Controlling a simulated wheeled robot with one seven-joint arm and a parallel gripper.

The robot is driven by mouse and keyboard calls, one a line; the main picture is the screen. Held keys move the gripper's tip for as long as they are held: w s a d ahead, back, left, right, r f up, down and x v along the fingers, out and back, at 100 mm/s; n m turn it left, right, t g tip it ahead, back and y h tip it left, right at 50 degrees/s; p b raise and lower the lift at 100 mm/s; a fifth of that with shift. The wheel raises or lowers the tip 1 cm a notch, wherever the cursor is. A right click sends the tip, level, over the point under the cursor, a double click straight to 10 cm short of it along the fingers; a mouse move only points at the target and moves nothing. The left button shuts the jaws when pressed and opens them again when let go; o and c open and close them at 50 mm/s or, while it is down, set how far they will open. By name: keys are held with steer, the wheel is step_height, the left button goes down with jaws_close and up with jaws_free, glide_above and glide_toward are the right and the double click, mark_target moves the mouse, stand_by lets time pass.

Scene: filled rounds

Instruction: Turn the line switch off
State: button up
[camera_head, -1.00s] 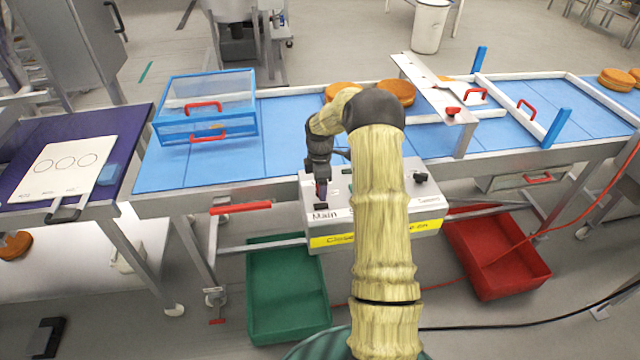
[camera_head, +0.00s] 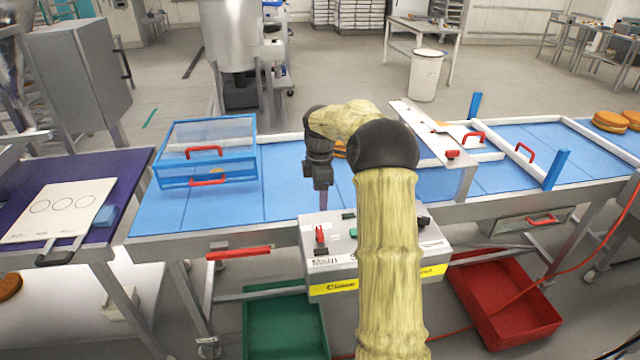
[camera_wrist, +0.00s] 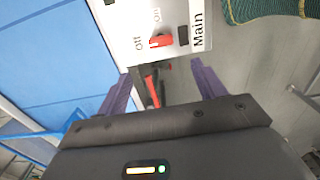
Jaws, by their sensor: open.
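The grey control box (camera_head: 345,262) stands at the conveyor's front edge. Its red switch lever (camera_head: 320,235) is near the "Main" label and looks to point up in the head view. In the wrist view the lever (camera_wrist: 161,41) lies by the "Off" and "On" markings; I cannot tell for sure which it is set to. My gripper (camera_head: 323,197) hangs above and behind the lever, apart from it. In the wrist view its purple fingers (camera_wrist: 163,86) are spread and empty. My arm hides part of the box's right side.
A clear blue-framed guard (camera_head: 206,153) stands on the blue conveyor (camera_head: 235,208) at left. A black knob (camera_head: 423,221) and a green button (camera_head: 349,215) are on the box. Green (camera_head: 284,325) and red (camera_head: 508,305) crates sit below.

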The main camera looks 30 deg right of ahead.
steer(key=shift+r, duration=1.85)
steer(key=s+a+f+m+t, duration=0.1)
steer(key=s+a+f+m, duration=0.1)
steer(key=s+a+m, duration=0.65)
steer(key=s+a+f+m, duration=0.2)
steer(key=s+a+m, duration=0.1)
steer(key=s, duration=0.6)
steer(key=s+a+f+m+t, duration=0.1)
steer(key=s+a+f+m, duration=0.1)
steer(key=s+a, duration=0.4)
steer(key=s+m, duration=0.1)
steer(key=s, duration=0.2)
steer(key=shift+s+a+t, duration=0.25)
steer(key=shift+s+t, duration=0.05)
steer(key=shift+s, duration=0.05)
steer(key=shift+r+m, duration=0.1)
steer(key=shift+m, duration=0.15)
